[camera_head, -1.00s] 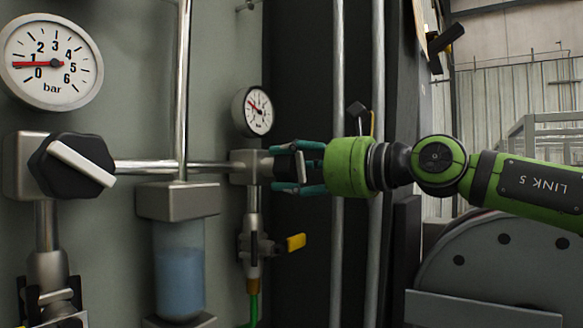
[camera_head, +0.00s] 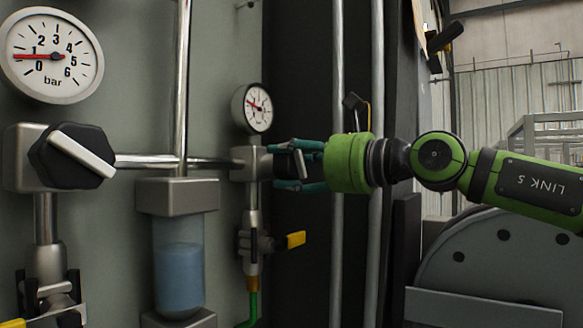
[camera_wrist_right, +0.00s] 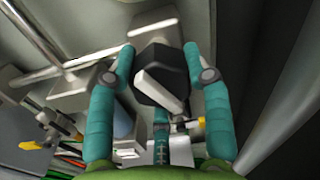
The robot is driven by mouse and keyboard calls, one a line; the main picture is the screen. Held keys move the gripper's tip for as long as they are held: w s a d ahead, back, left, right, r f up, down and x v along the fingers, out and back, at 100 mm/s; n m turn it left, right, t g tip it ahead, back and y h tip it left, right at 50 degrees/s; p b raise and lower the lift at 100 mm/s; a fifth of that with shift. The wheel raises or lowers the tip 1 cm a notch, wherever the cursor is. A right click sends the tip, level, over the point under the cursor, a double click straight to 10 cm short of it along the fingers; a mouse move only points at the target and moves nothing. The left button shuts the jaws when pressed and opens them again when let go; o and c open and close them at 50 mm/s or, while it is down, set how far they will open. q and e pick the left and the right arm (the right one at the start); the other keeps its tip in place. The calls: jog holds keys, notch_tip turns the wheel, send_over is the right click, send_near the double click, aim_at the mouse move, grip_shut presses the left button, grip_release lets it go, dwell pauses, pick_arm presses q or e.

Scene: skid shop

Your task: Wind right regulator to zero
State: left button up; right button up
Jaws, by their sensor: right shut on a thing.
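The right regulator's dark knob (camera_head: 283,165) sits on its grey block at the right side of the panel. My right gripper (camera_head: 280,168) comes in from the right and is shut on this knob. In the wrist view the black knob (camera_wrist_right: 160,68), with its pale bar slanting down to the right, lies between my teal fingers (camera_wrist_right: 158,66). The small right gauge (camera_head: 257,107) is above the knob; its red needle points left and slightly up, and its numbers are too small to read. My left gripper is not in view.
A left regulator knob (camera_head: 72,156) and a large bar gauge (camera_head: 51,55), needle near the low end, are at the left. A blue-filled bowl (camera_head: 179,275) hangs between. A yellow-handled valve (camera_head: 294,239) is below my gripper. Vertical pipes (camera_head: 338,80) stand behind it.

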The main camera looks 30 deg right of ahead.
jog(key=n, duration=0.2)
jog(key=shift+f+n+b, duration=0.1)
jog(key=shift+n+b, duration=0.2)
jog(key=shift+n, duration=0.1)
jog(key=n, duration=0.2)
jog(key=shift+n, duration=0.4)
jog(key=n, duration=0.2)
jog(key=shift+n, duration=0.4)
jog(key=shift+n+p, duration=0.9)
jog(key=shift+n, duration=1.3)
jog(key=o, duration=1.2)
jog(key=shift+c, duration=0.2)
jog(key=v, duration=1.2)
jog(key=shift+d, duration=0.15)
